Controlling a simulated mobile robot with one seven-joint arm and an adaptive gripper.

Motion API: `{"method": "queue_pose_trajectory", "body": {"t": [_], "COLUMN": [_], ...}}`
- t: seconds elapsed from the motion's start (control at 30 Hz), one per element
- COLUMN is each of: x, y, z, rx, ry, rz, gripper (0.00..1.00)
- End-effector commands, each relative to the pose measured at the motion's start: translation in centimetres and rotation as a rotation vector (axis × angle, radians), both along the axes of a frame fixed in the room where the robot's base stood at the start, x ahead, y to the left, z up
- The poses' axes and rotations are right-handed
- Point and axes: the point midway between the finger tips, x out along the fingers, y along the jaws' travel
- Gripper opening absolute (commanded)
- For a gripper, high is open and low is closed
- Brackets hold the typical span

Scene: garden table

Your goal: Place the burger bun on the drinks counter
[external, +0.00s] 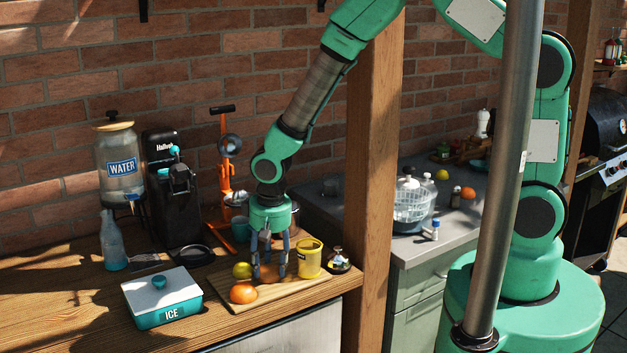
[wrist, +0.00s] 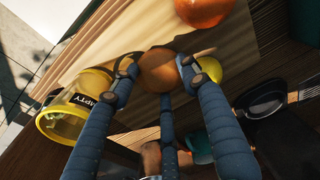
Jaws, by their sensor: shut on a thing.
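The burger bun (wrist: 158,70) is a round brown piece between my fingers in the wrist view. It shows small and partly hidden by the fingers in the external view (external: 268,273). My gripper (external: 271,275) points down over the wooden cutting board (external: 229,291) and is shut on the bun; its fingers also show in the wrist view (wrist: 158,74). The bun is at or just above the board; I cannot tell whether it touches. The wooden counter (external: 75,300) with the water dispenser (external: 120,170) and ice box (external: 163,299) appears to be the drinks counter.
Close around my gripper are an orange (external: 243,293), a yellow-green fruit (external: 242,270) and a yellow cup (external: 309,259). A wooden post (external: 372,170) stands right of the board. A grey counter (external: 425,248) with a basket lies beyond. The counter's front left is clear.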

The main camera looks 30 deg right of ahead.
Motion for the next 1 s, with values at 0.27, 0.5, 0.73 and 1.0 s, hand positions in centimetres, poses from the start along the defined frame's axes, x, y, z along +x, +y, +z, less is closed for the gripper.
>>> {"method": "queue_pose_trajectory", "body": {"t": [0.27, 0.5, 0.73, 1.0], "x": [0.0, 0.0, 0.0, -0.3], "y": [0.0, 0.0, 0.0, 0.0], "z": [-0.1, 0.0, 0.9, 4.2], "rx": [0.000, 0.000, 0.000, 0.002], "ry": [0.000, 0.000, -0.001, -0.004], "rz": [0.000, 0.000, 0.000, 0.000], "gripper": [0.65, 0.65, 0.65, 0.65]}}
